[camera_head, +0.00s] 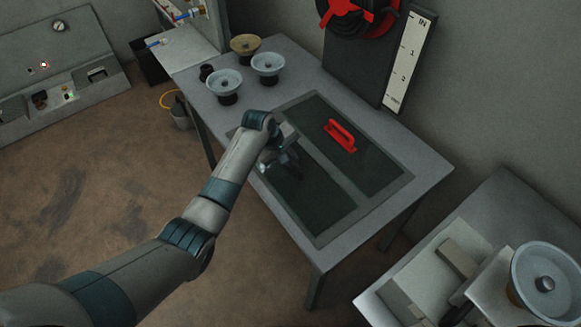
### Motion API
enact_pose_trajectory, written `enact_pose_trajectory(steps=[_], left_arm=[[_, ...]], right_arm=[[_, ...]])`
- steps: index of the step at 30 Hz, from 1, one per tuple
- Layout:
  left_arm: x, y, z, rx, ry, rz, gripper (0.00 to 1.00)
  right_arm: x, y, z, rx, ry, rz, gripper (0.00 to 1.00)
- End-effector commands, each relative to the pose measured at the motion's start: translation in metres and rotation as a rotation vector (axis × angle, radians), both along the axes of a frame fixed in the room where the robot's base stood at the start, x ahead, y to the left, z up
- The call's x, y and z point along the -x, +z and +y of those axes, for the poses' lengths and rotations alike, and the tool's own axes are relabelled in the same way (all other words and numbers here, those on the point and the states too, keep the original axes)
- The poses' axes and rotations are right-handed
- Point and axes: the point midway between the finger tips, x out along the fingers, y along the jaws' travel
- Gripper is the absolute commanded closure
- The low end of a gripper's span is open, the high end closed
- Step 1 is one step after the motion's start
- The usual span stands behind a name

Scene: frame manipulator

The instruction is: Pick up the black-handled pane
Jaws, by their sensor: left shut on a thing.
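The table (408,157) has a grey frame set in its top with two dark glass panes side by side. The left pane (318,208) lies flat in the frame, as far as I can see. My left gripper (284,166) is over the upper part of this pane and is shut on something. That is most likely the pane's black handle, which the gripper and wrist hide. The right pane (366,164) has a red handle (341,136) and lies flat in the frame. I cannot tell any gap under the left pane. My right gripper is not in view.
Two pale blue bowl-topped items (225,82) (268,64), a tan one (245,44) and a small black cup (206,73) stand at the table's far left. A hose reel (358,15) and white gauge board (410,60) are behind. A bench with a round pan (548,285) is lower right.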

Motion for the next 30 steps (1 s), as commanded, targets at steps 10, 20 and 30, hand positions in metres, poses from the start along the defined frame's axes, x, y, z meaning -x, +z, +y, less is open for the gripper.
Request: enact_pose_trajectory(steps=[10, 20, 30], left_arm=[[-0.002, 0.005, -0.001, 0.003, -0.001, -0.006, 1.0], [-0.003, 0.028, -0.001, 0.004, 0.0, -0.008, 1.0], [0.007, 0.056, -0.026, 0.004, -0.003, -0.007, 1.0]], right_arm=[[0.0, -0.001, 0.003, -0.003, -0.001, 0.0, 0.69], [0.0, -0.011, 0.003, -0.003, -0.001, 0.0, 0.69], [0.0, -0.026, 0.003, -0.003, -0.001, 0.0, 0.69]])
